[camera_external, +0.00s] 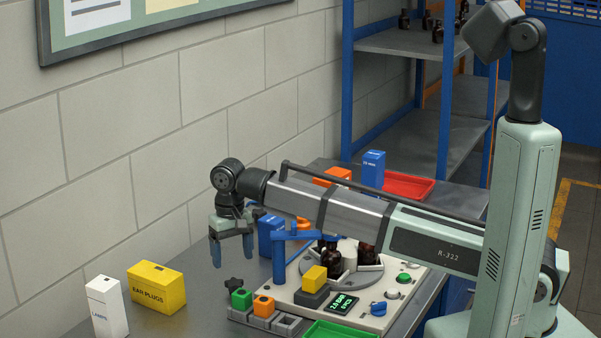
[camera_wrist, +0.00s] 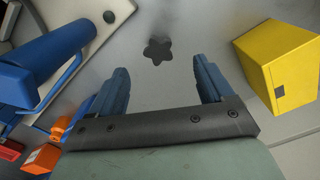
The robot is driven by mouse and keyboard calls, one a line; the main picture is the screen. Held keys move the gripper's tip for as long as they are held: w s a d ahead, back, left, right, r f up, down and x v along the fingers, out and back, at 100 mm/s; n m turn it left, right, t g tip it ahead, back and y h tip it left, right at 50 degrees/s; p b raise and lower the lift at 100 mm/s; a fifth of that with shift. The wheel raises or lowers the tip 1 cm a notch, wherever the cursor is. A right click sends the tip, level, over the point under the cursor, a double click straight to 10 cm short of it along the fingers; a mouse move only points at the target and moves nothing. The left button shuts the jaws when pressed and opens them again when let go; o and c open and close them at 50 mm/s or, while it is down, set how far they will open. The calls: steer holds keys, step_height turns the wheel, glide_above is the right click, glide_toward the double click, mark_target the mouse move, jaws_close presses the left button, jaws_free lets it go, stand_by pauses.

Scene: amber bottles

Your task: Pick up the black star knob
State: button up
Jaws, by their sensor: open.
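The black star knob (camera_external: 234,284) lies on the grey table, just left of the green block in the external view. In the wrist view the star knob (camera_wrist: 157,51) is beyond the fingertips, roughly midway between them. My gripper (camera_external: 230,247) is above the table with its fingers pointing down. The two blue fingers of my gripper (camera_wrist: 162,75) are apart with nothing between them. The gripper is above the knob and does not touch it.
A yellow ear plugs box (camera_external: 156,288) and a white box (camera_external: 106,305) stand on the left. A machine with a blue frame (camera_external: 287,250), amber bottles (camera_external: 326,257) and coloured blocks (camera_external: 263,307) is on the right. The table around the knob's left side is clear.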

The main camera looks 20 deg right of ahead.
mark_target(235, 282)
steer(key=shift+w+d+f, duration=0.1)
steer(key=shift+f, duration=1.75)
steer(key=shift+w+d+f, duration=0.1)
steer(key=shift+f, duration=1.75)
steer(key=shift+c, duration=0.3)
steer(key=c, duration=1.1)
